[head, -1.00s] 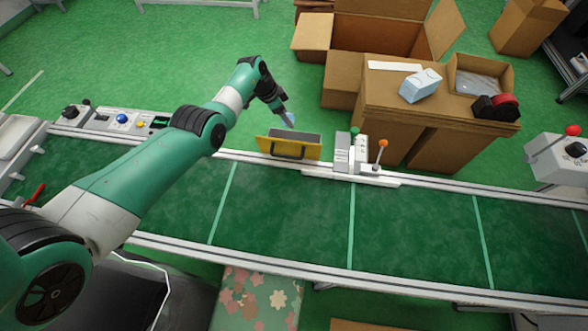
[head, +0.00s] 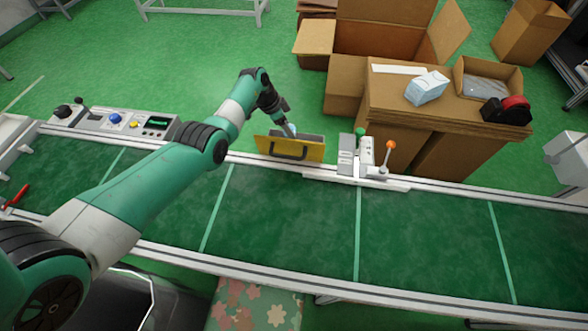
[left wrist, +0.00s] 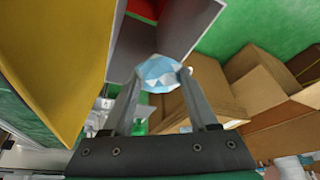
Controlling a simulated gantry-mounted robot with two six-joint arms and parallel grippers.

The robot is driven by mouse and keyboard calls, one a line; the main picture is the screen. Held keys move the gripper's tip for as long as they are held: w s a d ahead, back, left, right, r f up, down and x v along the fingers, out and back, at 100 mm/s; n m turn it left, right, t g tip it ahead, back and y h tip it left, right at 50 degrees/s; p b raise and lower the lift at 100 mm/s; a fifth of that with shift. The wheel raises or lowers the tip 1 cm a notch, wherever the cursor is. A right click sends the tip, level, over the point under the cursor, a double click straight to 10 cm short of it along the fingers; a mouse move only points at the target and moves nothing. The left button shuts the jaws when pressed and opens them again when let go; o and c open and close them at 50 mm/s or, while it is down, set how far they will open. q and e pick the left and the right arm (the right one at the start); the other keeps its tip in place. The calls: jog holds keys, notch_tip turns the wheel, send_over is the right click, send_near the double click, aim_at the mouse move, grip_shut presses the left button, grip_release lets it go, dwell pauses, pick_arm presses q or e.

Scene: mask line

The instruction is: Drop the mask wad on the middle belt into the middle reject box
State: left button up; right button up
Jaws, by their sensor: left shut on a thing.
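The mask wad (left wrist: 163,73) is a crumpled, faceted light-blue lump between the fingertips of my left gripper (left wrist: 158,84). My left gripper (head: 287,130) is shut on it; in the head view only a sliver of blue shows there. The reject box (head: 290,149) has a yellow front with a dark handle and stands at the belt's far edge. The gripper tips are at the box's opening, behind the yellow front; their exact depth is unclear. In the left wrist view the yellow panel (left wrist: 55,50) is at left and the grey inside lies beyond the wad. My right gripper is out of view.
The green belt (head: 280,225) is bare where visible. A grey post unit with green and orange knobs (head: 366,160) stands right of the box. A control panel (head: 120,122) is at left.

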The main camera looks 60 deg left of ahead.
pick_arm(q)
jog(key=o, duration=1.5)
jog(key=p+v, duration=0.9)
jog(key=v, duration=0.2)
jog(key=shift+s+r+p, duration=0.2)
jog(key=shift+r+p, duration=0.05)
jog(key=shift+p, duration=0.15)
